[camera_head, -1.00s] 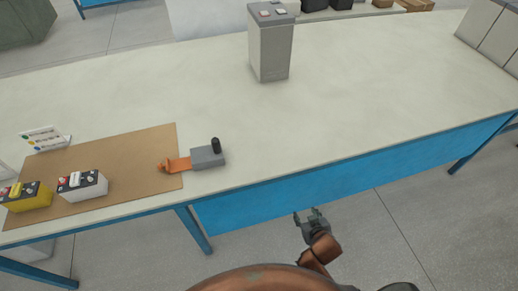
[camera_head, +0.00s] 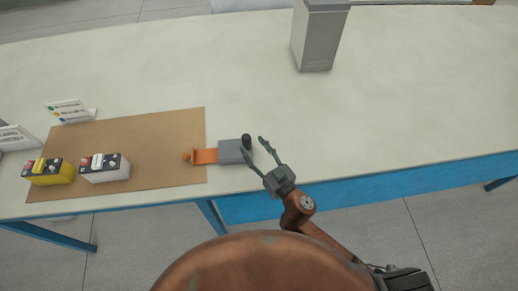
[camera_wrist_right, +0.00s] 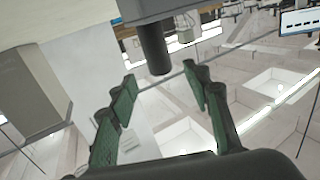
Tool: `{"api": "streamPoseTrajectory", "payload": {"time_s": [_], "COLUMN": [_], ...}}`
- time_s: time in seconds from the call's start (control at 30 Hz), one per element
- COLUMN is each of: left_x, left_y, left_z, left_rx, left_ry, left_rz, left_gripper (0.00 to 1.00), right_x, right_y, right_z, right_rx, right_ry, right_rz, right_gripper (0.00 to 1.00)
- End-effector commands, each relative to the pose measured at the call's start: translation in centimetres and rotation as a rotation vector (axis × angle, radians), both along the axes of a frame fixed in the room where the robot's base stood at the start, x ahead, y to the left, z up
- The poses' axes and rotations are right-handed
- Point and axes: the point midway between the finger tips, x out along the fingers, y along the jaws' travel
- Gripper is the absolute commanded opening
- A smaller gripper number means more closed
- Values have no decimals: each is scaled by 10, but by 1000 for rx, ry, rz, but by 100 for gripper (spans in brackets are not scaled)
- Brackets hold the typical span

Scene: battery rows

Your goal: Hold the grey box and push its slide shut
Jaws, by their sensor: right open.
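The grey box (camera_head: 231,153) lies on the table at the right edge of a brown mat, with an upright black knob (camera_head: 246,140) at its right end. Its orange slide (camera_head: 205,156) sticks out to the left over the mat and ends in an orange knob (camera_head: 187,156). My right gripper (camera_head: 254,146) is open at the box's right end, its fingers spread near the black knob. In the right wrist view the black knob (camera_wrist_right: 154,50) shows between and beyond the open fingertips (camera_wrist_right: 162,85), below the box (camera_wrist_right: 150,8). My left gripper is not in view.
A yellow battery (camera_head: 48,172) and a white battery (camera_head: 104,168) stand on the brown mat (camera_head: 150,135). Small cards (camera_head: 70,110) stand at the left. A tall grey block (camera_head: 318,40) stands at the back. The table (camera_head: 420,90) is clear on the right.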

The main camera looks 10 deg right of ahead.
Motion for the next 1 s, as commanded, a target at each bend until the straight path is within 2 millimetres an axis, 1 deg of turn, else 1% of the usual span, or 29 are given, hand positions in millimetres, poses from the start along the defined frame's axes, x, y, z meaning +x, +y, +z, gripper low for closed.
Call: {"api": "streamPoseTrajectory", "payload": {"time_s": [0.03, 0.1, 0.17, 0.23, 0.37, 0.6, 0.73, 1.0], "left_x": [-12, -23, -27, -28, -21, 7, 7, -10], "left_y": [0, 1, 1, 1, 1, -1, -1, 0], "left_z": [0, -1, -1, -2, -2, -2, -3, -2], "left_rx": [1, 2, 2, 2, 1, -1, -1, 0], "left_ry": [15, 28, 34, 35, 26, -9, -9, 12], "left_rz": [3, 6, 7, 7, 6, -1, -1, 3], "left_gripper": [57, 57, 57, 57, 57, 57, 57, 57], "right_x": [9, 19, 26, 34, 44, 49, 49, 48], "right_y": [5, 10, 14, 17, 21, 21, 21, 21], "right_z": [1, 0, 1, 0, 0, -1, -1, -1], "right_rx": [-1, -1, -1, -1, 0, 1, 1, 1], "right_ry": [-3, -2, -3, 0, 1, 3, 3, 3], "right_rz": [2, 3, 2, 1, -1, -4, -5, -5], "right_gripper": [45, 45, 45, 45, 45, 45, 45, 26]}}
